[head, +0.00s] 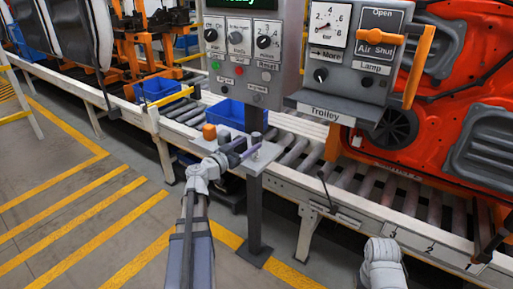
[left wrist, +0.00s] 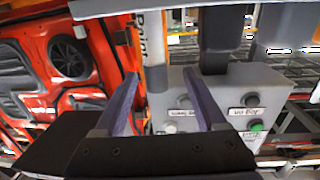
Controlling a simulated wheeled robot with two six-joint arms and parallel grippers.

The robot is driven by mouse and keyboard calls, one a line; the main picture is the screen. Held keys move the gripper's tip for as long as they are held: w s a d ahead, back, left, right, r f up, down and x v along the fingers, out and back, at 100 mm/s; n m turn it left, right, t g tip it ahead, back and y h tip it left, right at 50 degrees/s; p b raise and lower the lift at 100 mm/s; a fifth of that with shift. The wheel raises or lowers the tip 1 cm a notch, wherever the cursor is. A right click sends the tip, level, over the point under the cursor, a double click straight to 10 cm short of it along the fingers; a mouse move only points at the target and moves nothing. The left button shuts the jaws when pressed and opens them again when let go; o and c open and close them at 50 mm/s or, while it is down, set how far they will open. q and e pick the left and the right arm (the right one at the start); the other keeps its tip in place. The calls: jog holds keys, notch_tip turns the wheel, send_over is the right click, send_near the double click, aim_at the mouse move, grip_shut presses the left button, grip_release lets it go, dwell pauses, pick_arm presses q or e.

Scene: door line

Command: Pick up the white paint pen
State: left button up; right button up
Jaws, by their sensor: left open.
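The white paint pen (left wrist: 157,60) shows in the left wrist view as a pale upright cylinder with partly readable lettering. A small white upright piece (head: 256,139) at the stand in the head view looks like the same pen. My left gripper (head: 251,146) is open at the stand's small grey shelf. In the left wrist view its two purple fingers (left wrist: 163,88) reach forward with the pen in the gap, nearer the left finger. I cannot tell whether a finger touches it. The pen's lower part is hard to make out. My right gripper is out of view.
An orange knob-like piece (head: 209,132) is on the same shelf (head: 265,155), left of the fingers. The dark post (head: 254,205) and control panel (head: 242,55) stand close by. Behind run a roller conveyor (head: 300,150), a blue bin (head: 228,114) and an orange door (head: 475,75).

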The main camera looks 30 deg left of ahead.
pick_arm(q)
jog(key=shift+w+d, duration=0.3)
jog(key=shift+w, duration=0.8)
jog(key=shift+w+d, duration=0.25)
jog(key=shift+w, duration=0.9)
jog(key=shift+w+d, duration=0.3)
jog(key=shift+w, duration=0.8)
grip_shut()
